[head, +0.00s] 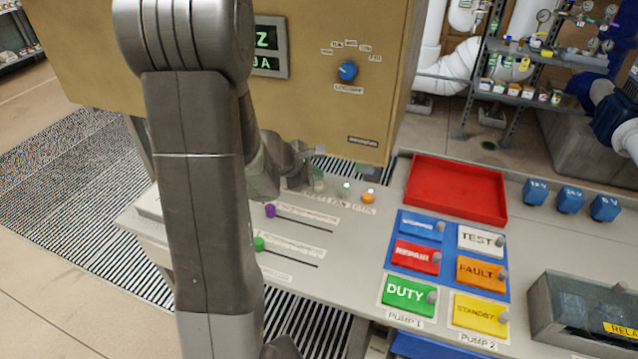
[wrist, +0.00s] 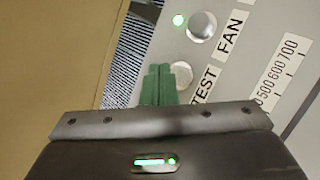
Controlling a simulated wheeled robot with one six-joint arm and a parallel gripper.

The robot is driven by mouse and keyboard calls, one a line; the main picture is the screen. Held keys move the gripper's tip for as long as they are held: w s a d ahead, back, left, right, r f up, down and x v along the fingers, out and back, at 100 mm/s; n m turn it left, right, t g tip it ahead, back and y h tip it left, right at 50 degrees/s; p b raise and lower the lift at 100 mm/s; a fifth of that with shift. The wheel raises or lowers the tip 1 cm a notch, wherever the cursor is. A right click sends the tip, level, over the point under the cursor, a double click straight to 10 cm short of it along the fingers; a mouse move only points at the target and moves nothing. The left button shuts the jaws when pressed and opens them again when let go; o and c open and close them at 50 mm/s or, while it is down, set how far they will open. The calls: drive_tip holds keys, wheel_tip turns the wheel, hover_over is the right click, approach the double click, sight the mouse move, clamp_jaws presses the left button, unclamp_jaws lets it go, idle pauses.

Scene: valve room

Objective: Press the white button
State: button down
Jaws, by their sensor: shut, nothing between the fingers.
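My gripper (head: 305,168) is low over the back of the control desk, partly hidden by its own wrist. In the wrist view its two green fingers (wrist: 158,72) are together with nothing between them. A round pale button (wrist: 182,73) shows right beside the fingertips, partly covered by them, near the label TEST. I take it to be the white button; whether the fingers touch it I cannot tell. A second round, silvery button (wrist: 202,27) with a lit green lamp (wrist: 178,20) sits farther off, by the label FAN.
A tan cabinet (head: 330,110) with a blue knob (head: 347,70) stands behind the desk, close to my gripper. An orange button (head: 367,196) is to the right. Purple (head: 270,210) and green (head: 259,243) slider knobs lie nearer. A red tray (head: 455,190) and coloured plates are further right.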

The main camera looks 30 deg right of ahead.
drive_tip(key=shift+f, duration=0.15)
drive_tip(key=shift+f+b, duration=0.3)
drive_tip(key=shift+b, duration=0.4)
drive_tip(key=shift+f+b, duration=0.5)
drive_tip(key=shift+b, duration=0.15)
idle(0.7)
drive_tip(key=shift+r, duration=0.15)
drive_tip(key=shift+r+p, duration=0.65)
drive_tip(key=shift+r, duration=0.1)
drive_tip(key=shift+r+p, duration=1.9)
drive_tip(key=shift+r, duration=0.65)
drive_tip(key=shift+f, duration=0.15)
